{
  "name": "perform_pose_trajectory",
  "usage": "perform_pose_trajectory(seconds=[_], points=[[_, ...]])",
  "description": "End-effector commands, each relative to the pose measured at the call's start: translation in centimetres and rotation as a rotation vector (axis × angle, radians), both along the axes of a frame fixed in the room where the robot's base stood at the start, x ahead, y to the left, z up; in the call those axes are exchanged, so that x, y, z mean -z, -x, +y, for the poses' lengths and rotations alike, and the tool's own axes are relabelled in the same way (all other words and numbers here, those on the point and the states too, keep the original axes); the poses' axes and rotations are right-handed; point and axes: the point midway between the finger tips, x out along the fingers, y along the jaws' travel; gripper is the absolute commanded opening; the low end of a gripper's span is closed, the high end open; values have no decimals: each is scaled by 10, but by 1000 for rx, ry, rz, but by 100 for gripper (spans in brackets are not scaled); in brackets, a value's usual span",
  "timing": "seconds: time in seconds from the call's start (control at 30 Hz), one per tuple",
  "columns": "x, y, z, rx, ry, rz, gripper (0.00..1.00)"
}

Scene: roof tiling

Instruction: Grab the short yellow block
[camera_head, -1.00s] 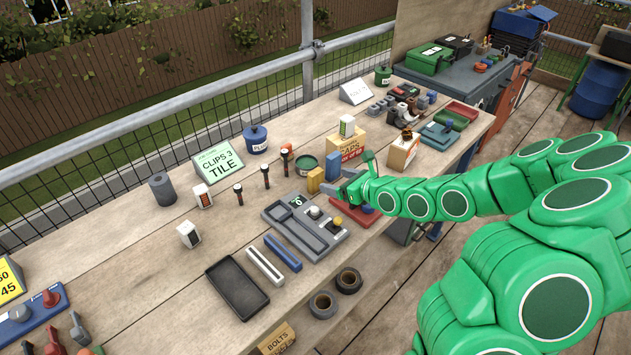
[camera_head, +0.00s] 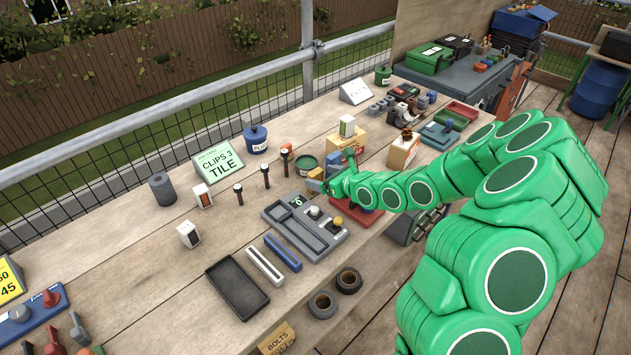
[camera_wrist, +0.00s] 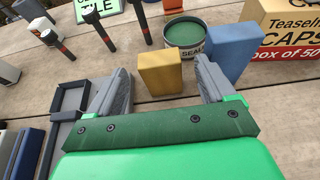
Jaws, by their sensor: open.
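The short yellow block (camera_wrist: 160,74) stands upright on the wooden bench in the wrist view, framed between the fingers with a gap on each side. In the head view the yellow block (camera_head: 316,173) is partly hidden by my gripper (camera_head: 324,186). My gripper (camera_wrist: 162,82) is open and empty, low over the bench. The left finger is apart from the block; the right finger is nearer a blue block (camera_wrist: 232,52). How far the block reaches between the fingers is hard to tell.
A sealant tin (camera_wrist: 184,34) stands close behind the yellow block. A caps box (camera_wrist: 285,35) is at the right. Dark torches (camera_wrist: 97,27) stand behind left. A grey tray (camera_head: 305,226) lies in front in the head view. Bare bench shows on the left (camera_head: 130,262).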

Motion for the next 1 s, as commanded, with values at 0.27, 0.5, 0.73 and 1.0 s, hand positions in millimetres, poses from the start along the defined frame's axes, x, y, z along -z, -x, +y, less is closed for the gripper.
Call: perform_pose_trajectory(seconds=[0.27, 0.5, 0.73, 1.0], points=[[3, -6, 5, 1, -1, -2, 83], [3, -6, 5, 1, 0, -1, 68], [3, -6, 5, 1, 0, -1, 32], [3, -6, 5, 1, 0, -1, 23]])
